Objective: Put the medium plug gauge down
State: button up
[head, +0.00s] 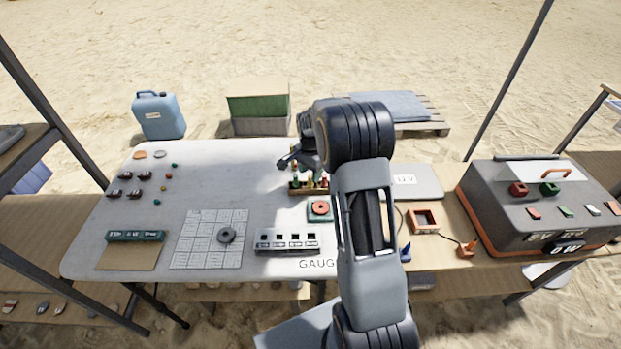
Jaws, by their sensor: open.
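My gripper (293,163) is open over the back right part of the white table (215,160). It is just above a small wooden rack (308,190) that holds small upright pieces with green, red and yellowish parts. These look like plug gauges, but they are too small to tell which is the medium one. My wrist and arm hide part of the rack and the area to its right. I cannot tell whether a gripper finger touches any piece.
A red ring on a green block (320,209) and a grey block with square holes (288,242) stand in front of the rack. A grey ring (226,235) lies on a gridded sheet (195,243). A grey case (540,205) stands at right. The table's back middle is clear.

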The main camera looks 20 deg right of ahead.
aim_at(310, 176)
notch_tip(310, 176, up, 8)
jog(key=s+a+r+n+t, duration=0.2)
jog(key=s+a+r+n, duration=0.5)
jog(key=s, duration=0.4)
jog(key=s+a+f+n, duration=0.1)
jog(key=s+a+n, duration=0.1)
jog(key=s, duration=0.4)
jog(key=s+a+n+t, duration=0.1)
jog(key=s+a+n, duration=0.1)
jog(key=s+n, duration=0.2)
jog(key=shift+s+a+f+n, duration=0.15)
jog(key=shift+s+f+n, duration=0.2)
jog(key=shift+s, duration=0.9)
